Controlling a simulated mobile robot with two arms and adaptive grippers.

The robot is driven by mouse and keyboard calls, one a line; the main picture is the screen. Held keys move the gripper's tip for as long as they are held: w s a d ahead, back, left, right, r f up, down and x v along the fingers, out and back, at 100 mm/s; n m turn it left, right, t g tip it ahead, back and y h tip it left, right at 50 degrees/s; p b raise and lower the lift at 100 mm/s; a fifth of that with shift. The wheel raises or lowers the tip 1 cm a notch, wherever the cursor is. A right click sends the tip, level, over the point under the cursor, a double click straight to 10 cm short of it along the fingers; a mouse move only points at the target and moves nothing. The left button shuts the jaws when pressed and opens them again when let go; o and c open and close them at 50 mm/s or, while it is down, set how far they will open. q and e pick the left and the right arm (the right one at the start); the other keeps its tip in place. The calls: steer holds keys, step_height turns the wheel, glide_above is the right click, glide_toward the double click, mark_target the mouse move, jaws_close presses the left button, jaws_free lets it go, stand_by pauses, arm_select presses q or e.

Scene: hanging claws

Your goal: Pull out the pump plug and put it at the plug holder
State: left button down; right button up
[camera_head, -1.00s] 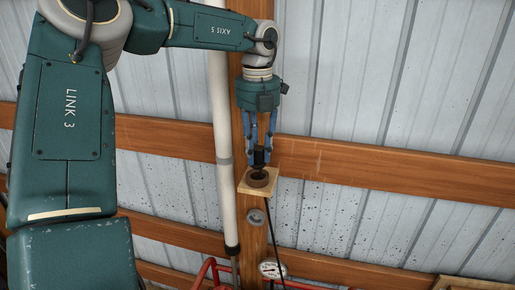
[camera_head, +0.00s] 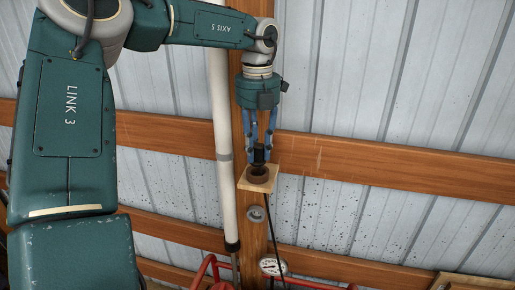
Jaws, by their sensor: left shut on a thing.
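My left gripper (camera_head: 259,146) points down along the wooden post and is shut on the black plug (camera_head: 258,157). The plug is at the round brown ring of the holder (camera_head: 259,178), which sits on a small light wooden shelf (camera_head: 285,184) fixed to the post. The plug's lower end is hidden by the ring, so I cannot tell how deep it sits. A black cable (camera_head: 271,224) hangs below the shelf. A round grey socket (camera_head: 256,218) shows on the post beneath the shelf. My right gripper is not in view.
A white vertical pipe (camera_head: 222,120) runs just left of the post. Horizontal wooden beams (camera_head: 390,162) cross the corrugated metal wall. A round gauge (camera_head: 273,267) and red tubing (camera_head: 205,266) are at the bottom. The wall right of the gripper is clear.

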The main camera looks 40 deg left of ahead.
arm_select(q)
steer(key=shift+f, duration=0.3)
steer(key=shift+f+b, duration=0.1)
steer(key=shift+b, duration=0.25)
steer(key=shift+f+b, duration=0.8)
steer(key=shift+f, duration=0.2)
steer(key=c, duration=1.4)
jaws_free()
steer(key=shift+o, duration=0.2)
steer(key=shift+d, duration=0.1)
steer(key=shift+r, duration=0.15)
step_height(320, 180, up, 12)
steer(key=shift+f, duration=0.15)
